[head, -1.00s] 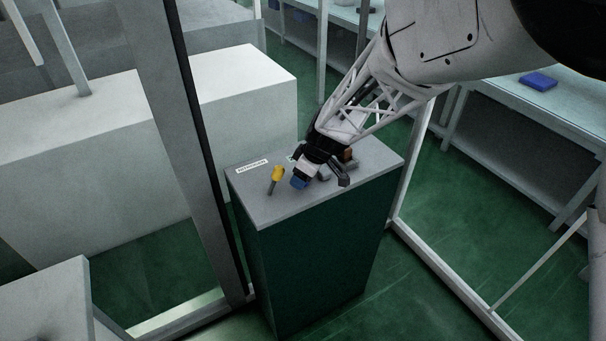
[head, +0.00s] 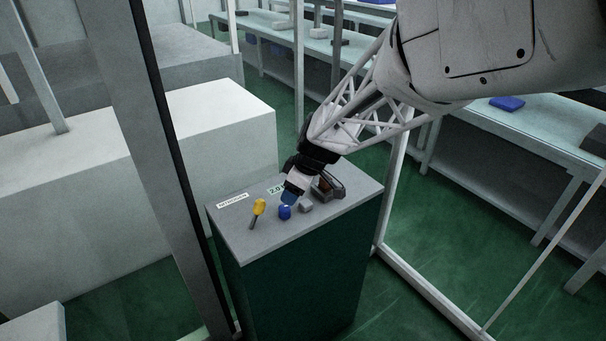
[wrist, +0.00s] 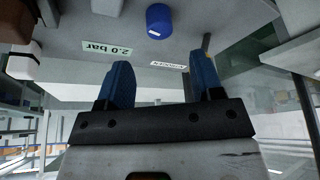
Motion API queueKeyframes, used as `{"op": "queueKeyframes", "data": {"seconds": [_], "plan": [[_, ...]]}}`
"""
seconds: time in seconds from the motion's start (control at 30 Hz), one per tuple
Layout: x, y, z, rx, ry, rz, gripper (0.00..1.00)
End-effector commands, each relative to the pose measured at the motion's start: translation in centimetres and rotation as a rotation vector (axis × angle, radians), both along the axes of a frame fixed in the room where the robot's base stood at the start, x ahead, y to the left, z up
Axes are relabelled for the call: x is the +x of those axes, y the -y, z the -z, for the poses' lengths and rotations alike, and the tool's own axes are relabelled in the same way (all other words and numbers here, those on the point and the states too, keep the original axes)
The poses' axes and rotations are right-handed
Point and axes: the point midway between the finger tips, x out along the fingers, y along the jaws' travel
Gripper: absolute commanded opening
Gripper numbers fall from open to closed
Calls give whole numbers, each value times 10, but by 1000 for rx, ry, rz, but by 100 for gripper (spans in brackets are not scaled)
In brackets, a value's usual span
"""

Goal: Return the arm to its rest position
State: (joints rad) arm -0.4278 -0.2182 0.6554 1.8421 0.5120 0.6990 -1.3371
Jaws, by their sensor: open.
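My gripper (head: 290,198) is above the grey top of the green cabinet (head: 265,243) in the head view. In the wrist view its two blue fingers (wrist: 160,85) are apart with nothing between them. A blue cylinder (head: 285,212) stands on the cabinet top just below the fingers; in the wrist view the blue cylinder (wrist: 158,21) is beyond the fingertips. My arm comes in from the upper right of the head view and hides part of the cabinet's back.
A yellow-handled tool (head: 259,207), a small grey block (head: 306,207) and a dark grey-and-brown item (head: 328,187) are on the cabinet. A "2.0 bar" label (wrist: 106,52) lies there too. A frame post (head: 160,150) stands left; a bench (head: 530,130) is at right.

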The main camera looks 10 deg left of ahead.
Motion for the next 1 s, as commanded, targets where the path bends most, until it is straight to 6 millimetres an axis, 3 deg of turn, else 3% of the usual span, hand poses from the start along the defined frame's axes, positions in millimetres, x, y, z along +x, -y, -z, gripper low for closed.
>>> {"op": "queueKeyframes", "data": {"seconds": [0.33, 0.47, 0.57, 0.77, 1.0], "plan": [[0, 2, -2, 0, 0, 5, 60], [-4, 13, -12, -3, -5, 38, 60], [-10, 32, -24, -10, -16, 96, 60], [-40, 93, -63, -33, -51, 290, 60], [-100, 179, -106, -68, -96, 604, 60]]}}
